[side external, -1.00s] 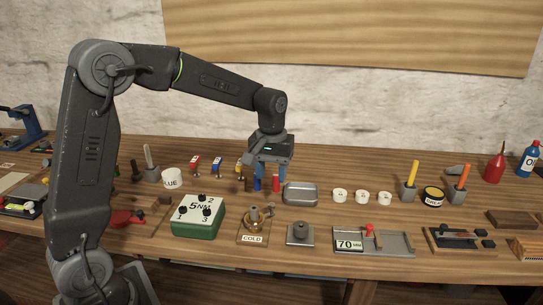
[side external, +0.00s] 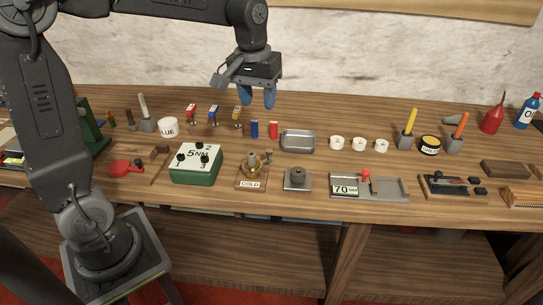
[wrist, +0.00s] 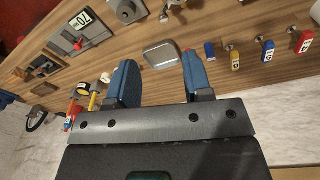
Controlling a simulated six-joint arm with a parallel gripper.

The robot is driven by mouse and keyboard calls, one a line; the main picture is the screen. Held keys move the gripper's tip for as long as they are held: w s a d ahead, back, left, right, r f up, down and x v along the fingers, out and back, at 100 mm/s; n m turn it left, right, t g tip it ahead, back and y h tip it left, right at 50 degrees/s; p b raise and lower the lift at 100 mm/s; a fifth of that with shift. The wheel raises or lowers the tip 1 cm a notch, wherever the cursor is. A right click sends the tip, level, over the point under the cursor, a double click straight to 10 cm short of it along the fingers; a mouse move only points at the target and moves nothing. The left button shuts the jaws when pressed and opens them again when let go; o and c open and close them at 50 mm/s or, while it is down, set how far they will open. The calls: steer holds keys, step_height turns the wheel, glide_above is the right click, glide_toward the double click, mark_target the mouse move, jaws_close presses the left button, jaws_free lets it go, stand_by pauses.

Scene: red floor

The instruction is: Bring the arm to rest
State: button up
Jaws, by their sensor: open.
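My gripper (side external: 257,97) hangs above the back half of the workbench in the side view, its blue fingers pointing down. The fingers are apart and nothing is between them. In the wrist view the two blue fingers (wrist: 160,84) stand apart with bench showing between them. Below the gripper, a small blue cylinder (side external: 254,130) and a small red cylinder (side external: 273,131) stand on the bench, clear of the fingers. A grey metal tray (side external: 298,148) lies just to their right; it also shows in the wrist view (wrist: 161,64), beyond the fingers.
The wooden bench holds a green 5NM box (side external: 196,178), a brass COLD valve (side external: 252,184), a 70 gauge plate (side external: 384,195), white cups (side external: 359,143) and upright tools at the right. Numbered tags stand behind. The air around the gripper is free; the wall is behind.

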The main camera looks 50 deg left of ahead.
steer(key=s+d+m+t, duration=0.2)
steer(key=s+m, duration=0.1)
steer(key=s, duration=0.6)
steer(key=s+d+f+m+t, duration=0.1)
steer(key=s+d+m+t, duration=0.1)
steer(key=s, duration=0.7)
steer(key=shift+d+m, duration=0.4)
steer(key=shift+d, duration=0.1)
